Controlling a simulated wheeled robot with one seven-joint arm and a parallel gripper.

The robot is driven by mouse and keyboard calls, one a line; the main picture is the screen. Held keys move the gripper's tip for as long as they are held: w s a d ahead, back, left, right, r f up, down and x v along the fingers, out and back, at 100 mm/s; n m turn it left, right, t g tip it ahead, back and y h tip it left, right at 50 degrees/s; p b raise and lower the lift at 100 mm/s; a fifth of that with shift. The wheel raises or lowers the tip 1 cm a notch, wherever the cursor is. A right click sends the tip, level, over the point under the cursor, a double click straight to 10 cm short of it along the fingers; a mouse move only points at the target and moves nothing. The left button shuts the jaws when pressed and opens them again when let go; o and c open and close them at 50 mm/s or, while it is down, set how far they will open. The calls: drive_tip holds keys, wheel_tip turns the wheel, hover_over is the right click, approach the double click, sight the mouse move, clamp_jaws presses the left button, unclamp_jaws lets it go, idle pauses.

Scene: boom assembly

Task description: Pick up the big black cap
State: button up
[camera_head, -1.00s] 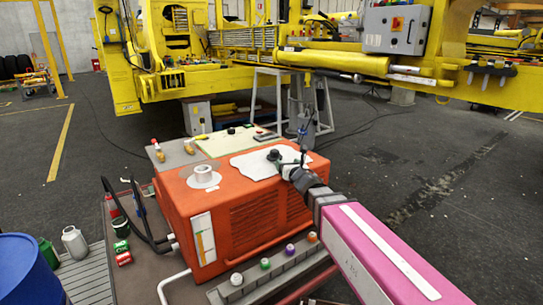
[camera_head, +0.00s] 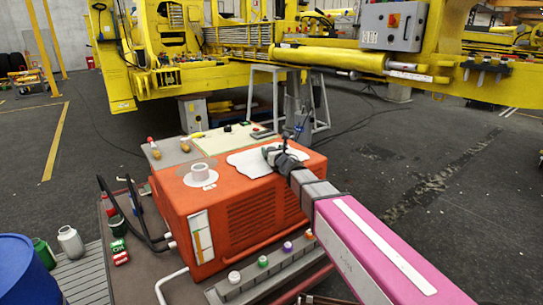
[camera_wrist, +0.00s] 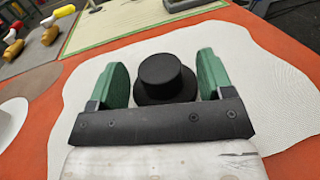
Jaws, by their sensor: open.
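The big black cap (camera_wrist: 163,76) sits upright on a white patch (camera_wrist: 265,85) on top of the orange box. It has a round top and a wider flange. In the wrist view my gripper (camera_wrist: 160,75) is open, with one green finger on each side of the cap and a gap on both sides. In the head view my gripper (camera_head: 277,155) is over the white patch, and the cap is hard to tell apart from it.
A yellow boom (camera_head: 330,58) spans the background. A strip with colored knobs (camera_head: 270,262) runs along the box's front.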

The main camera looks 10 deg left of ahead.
drive_tip(key=shift+w+a, duration=0.4)
drive_tip(key=shift+w, duration=0.2)
drive_tip(key=shift+c, duration=0.3)
drive_tip(key=shift+s, duration=0.1)
drive_tip(key=c, duration=1)
drive_tip(key=shift+r, duration=0.2)
